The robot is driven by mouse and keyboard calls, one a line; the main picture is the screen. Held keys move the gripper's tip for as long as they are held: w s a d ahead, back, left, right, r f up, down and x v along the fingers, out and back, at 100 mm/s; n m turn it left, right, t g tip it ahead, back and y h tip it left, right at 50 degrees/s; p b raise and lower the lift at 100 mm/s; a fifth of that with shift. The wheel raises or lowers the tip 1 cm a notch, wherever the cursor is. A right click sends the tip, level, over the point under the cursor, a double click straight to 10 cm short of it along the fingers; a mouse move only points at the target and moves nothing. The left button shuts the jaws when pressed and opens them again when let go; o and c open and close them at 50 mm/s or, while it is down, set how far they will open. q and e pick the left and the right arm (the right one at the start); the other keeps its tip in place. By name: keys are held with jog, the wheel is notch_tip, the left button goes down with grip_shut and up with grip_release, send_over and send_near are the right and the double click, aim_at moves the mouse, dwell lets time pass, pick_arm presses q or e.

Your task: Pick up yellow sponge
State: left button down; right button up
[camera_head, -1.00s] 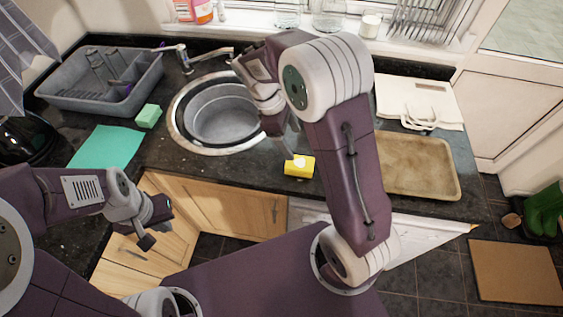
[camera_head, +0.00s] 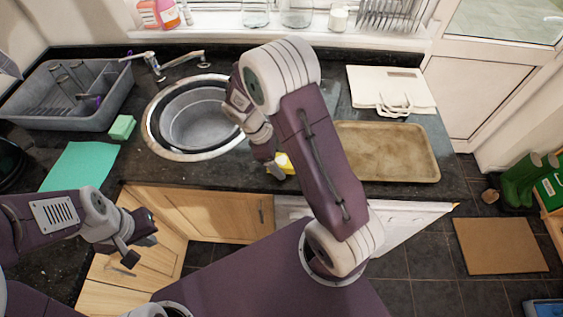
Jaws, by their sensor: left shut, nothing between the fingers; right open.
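The yellow sponge (camera_head: 288,165) lies on the dark counter to the right of the round sink, mostly hidden behind my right arm and gripper. My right gripper (camera_head: 274,168) is open and points down at the sponge's left side. I cannot tell whether a finger touches it. My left gripper (camera_head: 138,254) is shut and empty, low at the left in front of the wooden cupboard doors.
A round metal sink (camera_head: 200,118) and tap (camera_head: 160,66) lie left of the sponge. A green sponge (camera_head: 122,127), teal mat (camera_head: 80,166) and grey dish rack (camera_head: 70,95) are further left. A beige tray (camera_head: 390,152) and white board (camera_head: 392,88) lie right.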

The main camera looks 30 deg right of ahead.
aim_at(282, 161)
jog(key=shift+d+f, duration=0.1)
jog(key=shift+f, duration=0.1)
jog(key=c, duration=1.6)
jog(key=shift+o, duration=0.2)
jog(key=shift+r, duration=0.15)
jog(key=shift+r, duration=0.25)
jog(key=r, duration=0.3)
jog(key=shift+s+r, duration=0.3)
jog(key=shift+r, duration=0.1)
jog(key=s+d+r, duration=0.2)
jog(key=s+r, duration=0.4)
jog(key=s, duration=0.5)
jog(key=shift+d+r+b, duration=0.25)
jog(key=shift+b, duration=0.05)
jog(key=o, duration=0.8)
jog(key=shift+w, duration=0.1)
jog(key=c, duration=0.5)
